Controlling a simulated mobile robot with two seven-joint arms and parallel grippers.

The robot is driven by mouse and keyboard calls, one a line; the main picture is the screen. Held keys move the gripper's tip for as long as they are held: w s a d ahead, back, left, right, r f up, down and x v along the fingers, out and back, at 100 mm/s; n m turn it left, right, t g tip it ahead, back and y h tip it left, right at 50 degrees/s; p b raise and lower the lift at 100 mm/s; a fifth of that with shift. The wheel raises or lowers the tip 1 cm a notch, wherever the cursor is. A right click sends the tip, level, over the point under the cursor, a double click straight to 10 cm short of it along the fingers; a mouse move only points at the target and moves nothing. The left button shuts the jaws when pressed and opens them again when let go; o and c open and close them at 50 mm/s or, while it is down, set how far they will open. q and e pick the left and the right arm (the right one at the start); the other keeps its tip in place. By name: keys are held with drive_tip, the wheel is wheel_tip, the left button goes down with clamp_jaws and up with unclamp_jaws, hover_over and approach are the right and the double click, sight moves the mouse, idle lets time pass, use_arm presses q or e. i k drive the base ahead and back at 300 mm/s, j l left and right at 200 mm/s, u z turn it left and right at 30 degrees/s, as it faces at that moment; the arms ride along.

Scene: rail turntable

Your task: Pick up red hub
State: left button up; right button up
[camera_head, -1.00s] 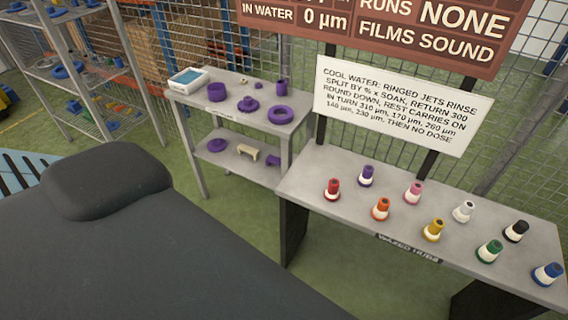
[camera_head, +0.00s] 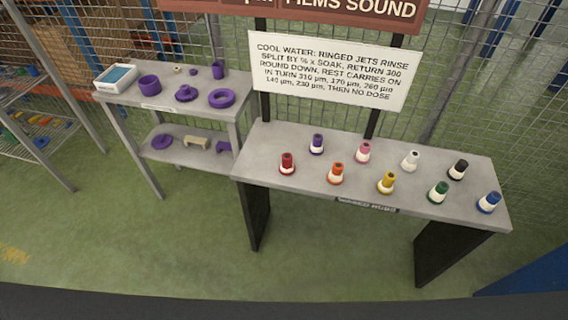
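Neither of my grippers is in view.
A smaller grey shelf table (camera_head: 205,101) with purple parts and a white-and-blue tray (camera_head: 115,78) stands left of the hub table. A white sign (camera_head: 332,72) and wire mesh rise behind. The green floor (camera_head: 180,245) in front is clear.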

sight(286, 168)
drive_tip(key=z, duration=0.9)
drive_tip(key=j+z, duration=0.2)
drive_tip(key=z, duration=0.15)
drive_tip(key=j+z, duration=0.25)
drive_tip(key=z, duration=0.15)
drive_tip(key=j+z, duration=0.35)
drive_tip(key=k+j+z, duration=0.35)
drive_tip(key=j+z, duration=0.2)
drive_tip(key=j, duration=0.15)
drive_tip(key=k+j, duration=0.2)
drive_tip(key=j, duration=0.2)
drive_tip(key=k+j+z, duration=0.15)
drive_tip(key=j, duration=0.25)
drive_tip(key=k+j, duration=0.15)
drive_tip(key=j, duration=0.15)
drive_tip(key=i, duration=0.4)
